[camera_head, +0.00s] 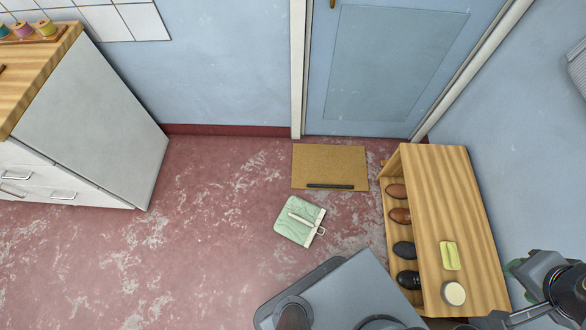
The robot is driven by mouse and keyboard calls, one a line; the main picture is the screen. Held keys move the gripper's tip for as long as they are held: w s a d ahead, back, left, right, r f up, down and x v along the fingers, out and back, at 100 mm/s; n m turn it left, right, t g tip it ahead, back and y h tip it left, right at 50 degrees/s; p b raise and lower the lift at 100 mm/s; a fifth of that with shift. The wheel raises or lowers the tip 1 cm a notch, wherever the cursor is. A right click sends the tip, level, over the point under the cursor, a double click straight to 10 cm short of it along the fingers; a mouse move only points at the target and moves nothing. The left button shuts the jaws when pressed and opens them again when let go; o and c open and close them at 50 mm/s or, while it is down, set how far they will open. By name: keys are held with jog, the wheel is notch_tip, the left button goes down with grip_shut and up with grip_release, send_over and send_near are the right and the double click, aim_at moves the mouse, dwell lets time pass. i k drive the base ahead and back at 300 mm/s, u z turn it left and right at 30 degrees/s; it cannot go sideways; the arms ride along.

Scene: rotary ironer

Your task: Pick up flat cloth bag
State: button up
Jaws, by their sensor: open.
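A flat cloth bag (299,221), pale green with wavy lines, lies on the red floor near the middle of the view. It has a cream band along its right side, with a light strip across its upper part and a small loop sticking out at the right. Nothing touches or covers it. Parts of my arm show at the lower right, beyond the wooden shoe bench. My gripper's fingers cannot be made out in this view.
A brown doormat (328,164) with a dark bar lies before the blue door (395,65). The shoe bench (452,190) holds several shoes, a yellow-green item (450,256) and a round pale-topped item (453,293). A white cabinet (95,110) stands left. Floor left of the bag is clear.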

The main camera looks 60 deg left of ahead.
aim_at(299, 220)
jog(key=k, duration=0.55)
jog(key=u, duration=3.9)
jog(key=i, duration=1.6)
jog(key=z, duration=3.05)
jog(key=i, duration=0.35)
jog(key=z, duration=0.05)
